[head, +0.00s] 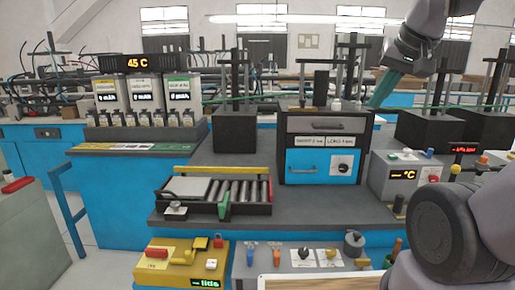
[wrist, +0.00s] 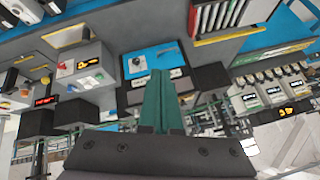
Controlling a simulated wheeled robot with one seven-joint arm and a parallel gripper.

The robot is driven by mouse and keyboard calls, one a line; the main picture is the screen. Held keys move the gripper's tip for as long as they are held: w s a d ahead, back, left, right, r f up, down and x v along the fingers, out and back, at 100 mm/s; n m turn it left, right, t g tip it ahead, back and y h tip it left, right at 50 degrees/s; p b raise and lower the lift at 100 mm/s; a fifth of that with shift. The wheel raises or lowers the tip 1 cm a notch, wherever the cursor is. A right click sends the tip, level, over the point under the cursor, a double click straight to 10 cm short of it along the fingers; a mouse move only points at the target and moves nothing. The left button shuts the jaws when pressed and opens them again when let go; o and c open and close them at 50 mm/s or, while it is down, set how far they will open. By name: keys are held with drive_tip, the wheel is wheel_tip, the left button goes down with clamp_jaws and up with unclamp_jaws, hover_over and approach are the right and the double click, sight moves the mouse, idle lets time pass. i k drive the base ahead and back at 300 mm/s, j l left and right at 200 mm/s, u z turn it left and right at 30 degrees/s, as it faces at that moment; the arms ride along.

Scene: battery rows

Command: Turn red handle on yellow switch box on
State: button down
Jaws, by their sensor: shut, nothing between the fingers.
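The yellow switch box (head: 183,272) stands at the bottom of the head view, left of centre, in front of the roller tray. Its red handle (head: 158,253) lies low across the left part of its top. A small green-lit display (head: 207,283) is on its front. My gripper (head: 380,92) is far up and to the right of the box, in front of the back benches. In the wrist view my gripper's green fingers (wrist: 159,95) are together and empty. I cannot make out the yellow box in the wrist view.
A black cabinet with a blue drawer (head: 306,161) stands mid-bench, between my gripper and the box. A roller tray (head: 232,208) lies behind the box. A grey box with knobs (head: 312,258) is to its right. A grey cabinet with another red handle (head: 17,185) stands far left.

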sight(158, 253)
drive_tip(key=u, duration=1.4)
drive_tip(key=i+l+u, duration=0.1)
drive_tip(key=i+u, duration=0.15)
drive_tip(key=u, duration=0.2)
